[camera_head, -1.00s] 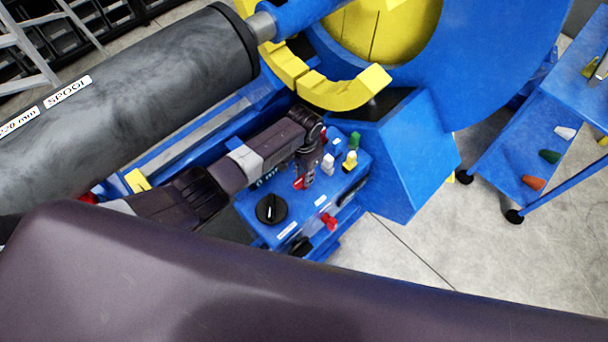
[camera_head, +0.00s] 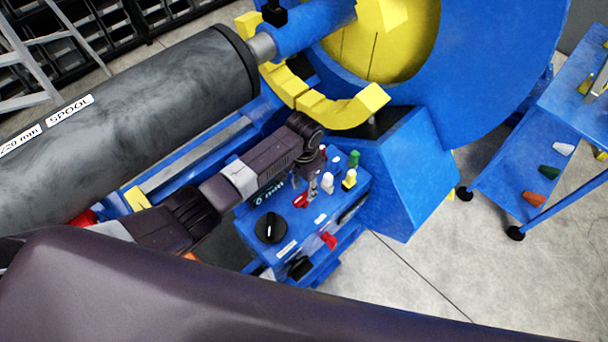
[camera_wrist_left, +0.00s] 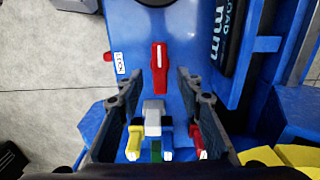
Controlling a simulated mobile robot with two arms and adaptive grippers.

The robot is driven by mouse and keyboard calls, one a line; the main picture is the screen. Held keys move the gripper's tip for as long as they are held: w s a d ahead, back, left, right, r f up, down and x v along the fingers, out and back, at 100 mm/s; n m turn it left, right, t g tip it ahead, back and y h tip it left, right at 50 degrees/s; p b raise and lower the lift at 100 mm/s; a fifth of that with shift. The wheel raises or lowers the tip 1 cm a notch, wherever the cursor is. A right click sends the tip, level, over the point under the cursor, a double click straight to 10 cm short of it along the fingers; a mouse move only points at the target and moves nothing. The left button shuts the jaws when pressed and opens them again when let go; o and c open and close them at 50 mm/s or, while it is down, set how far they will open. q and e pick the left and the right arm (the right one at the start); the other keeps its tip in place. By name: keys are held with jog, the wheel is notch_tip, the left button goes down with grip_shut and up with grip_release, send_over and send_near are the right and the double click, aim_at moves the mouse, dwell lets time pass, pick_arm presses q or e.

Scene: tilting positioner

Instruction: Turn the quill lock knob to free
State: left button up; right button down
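The red knob with a white pointer line (camera_wrist_left: 159,66), which I take for the quill lock knob, stands on the blue control panel beside a small white label (camera_wrist_left: 120,63) too small to read surely. In the head view the knob (camera_head: 300,201) shows beside my left fingertips. My left gripper (camera_wrist_left: 159,84) is open, its dark fingers on either side of the knob's near end in the wrist view. I see no clear contact and cannot judge the height. The left gripper (camera_head: 312,186) points down at the panel in the head view. My right gripper is out of view.
The panel (camera_head: 293,224) also carries a black dial (camera_head: 270,228), white (camera_head: 327,182), yellow (camera_head: 349,179) and green (camera_head: 354,159) controls close to my gripper, and another red knob (camera_head: 328,240). A grey spool (camera_head: 130,118) lies at upper left. A blue cart (camera_head: 520,150) stands right.

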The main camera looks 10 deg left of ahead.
aim_at(304, 195)
pick_arm(q)
notch_tip(304, 195, up, 8)
dwell(0.8)
